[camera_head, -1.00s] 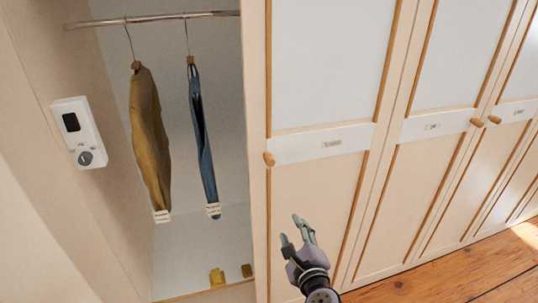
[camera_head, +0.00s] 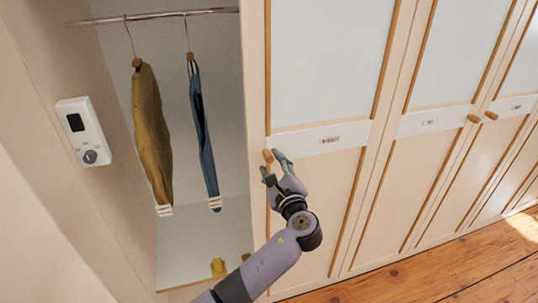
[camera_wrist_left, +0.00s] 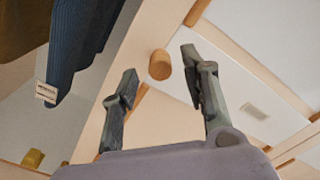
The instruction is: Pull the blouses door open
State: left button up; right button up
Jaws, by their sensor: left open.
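The nearest wardrobe door (camera_head: 318,185) is cream with a pale upper panel, wood trim and a small label (camera_head: 331,140) too small to read. Its round wooden knob (camera_head: 268,156) is at the door's left edge. My left gripper (camera_head: 274,166) is open at the knob, its fingertips close to it in the head view. In the left wrist view the knob (camera_wrist_left: 160,65) shows between and just beyond the two open fingers (camera_wrist_left: 158,85), with no grip on it. My right gripper is not in view.
Left of the door is an open compartment with a mustard garment (camera_head: 151,130) and a blue garment (camera_head: 202,130) on a rail (camera_head: 150,17). A white wall device (camera_head: 84,131) is at left. More doors stand right; wooden floor (camera_head: 440,270) is clear.

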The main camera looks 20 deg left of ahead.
aim_at(270, 160)
pick_arm(q)
jog(key=shift+x, duration=1.85)
jog(key=shift+c, duration=0.4)
grip_shut()
